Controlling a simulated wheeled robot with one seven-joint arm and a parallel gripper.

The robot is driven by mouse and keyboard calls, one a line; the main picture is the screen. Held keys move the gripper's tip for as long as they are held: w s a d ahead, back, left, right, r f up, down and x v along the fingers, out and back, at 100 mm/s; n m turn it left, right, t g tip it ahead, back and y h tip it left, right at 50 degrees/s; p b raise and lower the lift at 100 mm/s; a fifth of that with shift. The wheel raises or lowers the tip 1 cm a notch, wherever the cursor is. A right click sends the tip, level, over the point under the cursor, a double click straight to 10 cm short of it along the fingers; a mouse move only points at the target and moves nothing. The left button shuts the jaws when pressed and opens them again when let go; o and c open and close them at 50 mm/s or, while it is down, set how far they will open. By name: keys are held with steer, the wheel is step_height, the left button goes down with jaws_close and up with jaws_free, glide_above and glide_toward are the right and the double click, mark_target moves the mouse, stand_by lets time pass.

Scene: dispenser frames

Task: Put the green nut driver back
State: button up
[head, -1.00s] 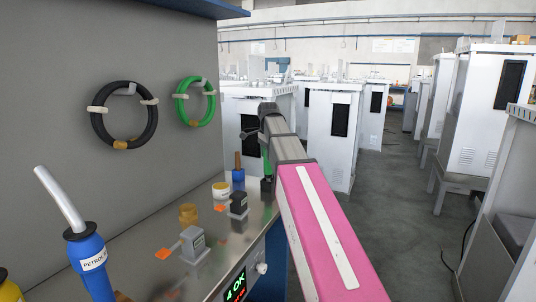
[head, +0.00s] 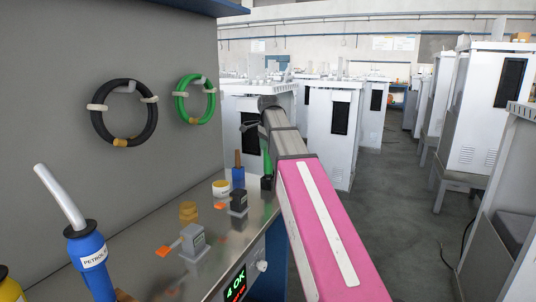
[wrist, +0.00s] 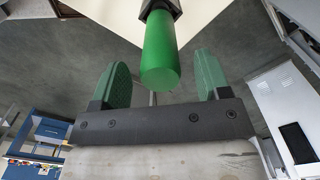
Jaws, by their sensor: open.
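The green nut driver (wrist: 160,52) shows its round green handle in the wrist view, its end toward my wrist. At its far end is a black holder (wrist: 160,8). In the head view the green nut driver (head: 267,163) stands upright at the bench's far right end, partly behind my arm, over the black holder (head: 266,183). My gripper (wrist: 160,67) is open, with one green finger on each side of the handle and a gap on both sides. In the head view my gripper (head: 256,124) is small and partly hidden above the driver.
The metal bench (head: 215,262) carries a blue holder (head: 238,177), a yellow-white pot (head: 221,188), a dark block (head: 238,201) and a grey block (head: 193,240). A blue petrol bottle (head: 91,265) stands front left. Grey wall rises behind. Open floor (head: 385,215) lies to the right.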

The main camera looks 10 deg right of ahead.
step_height(320, 180, up, 8)
steer(key=shift+f, duration=0.15)
steer(key=shift+r, duration=0.25)
